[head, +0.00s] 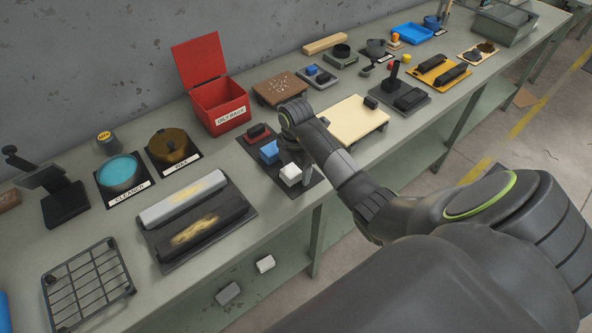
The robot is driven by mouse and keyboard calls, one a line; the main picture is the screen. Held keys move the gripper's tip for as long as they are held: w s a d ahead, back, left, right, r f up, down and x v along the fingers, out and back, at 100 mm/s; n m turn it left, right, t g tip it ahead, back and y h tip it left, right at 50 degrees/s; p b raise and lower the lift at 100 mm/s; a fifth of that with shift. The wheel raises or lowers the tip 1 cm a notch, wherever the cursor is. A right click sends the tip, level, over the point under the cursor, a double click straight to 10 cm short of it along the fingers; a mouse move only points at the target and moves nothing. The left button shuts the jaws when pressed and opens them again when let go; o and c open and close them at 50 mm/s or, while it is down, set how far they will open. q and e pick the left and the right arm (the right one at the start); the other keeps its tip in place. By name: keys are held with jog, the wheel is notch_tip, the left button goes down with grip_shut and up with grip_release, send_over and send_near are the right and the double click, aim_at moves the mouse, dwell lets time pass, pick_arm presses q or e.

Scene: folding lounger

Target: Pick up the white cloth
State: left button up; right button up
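A small white block-like piece (290,174), the only thing here that fits the white cloth, is at the front end of a dark tray (308,186) near the bench's front edge. My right gripper (288,161) points down directly above it, touching or very close. The fingertips are small and partly hidden, so I cannot tell whether they are open or shut on it. I cannot tell whether the white piece rests on the tray or is lifted. My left gripper is not in view.
Blue (269,151) and red-black (257,132) pieces share the tray. A red open-lidded bin labelled "oily rags" (221,107) stands behind. A cream board (352,121) lies to the right, close to my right arm. Left are cleaner (119,172) and wax (172,149) containers and stained rollers (196,214).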

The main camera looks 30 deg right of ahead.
aim_at(296, 168)
jog(key=c, duration=1)
jog(key=shift+r, duration=0.1)
notch_tip(296, 168, up, 5)
jog(key=shift+d+r+b, duration=0.1)
jog(key=shift+b, duration=0.6)
notch_tip(296, 168, up, 3)
jog(key=p, duration=0.3)
jog(key=shift+r, duration=0.1)
jog(key=shift+r+p, duration=0.75)
jog(key=shift+p, duration=0.1)
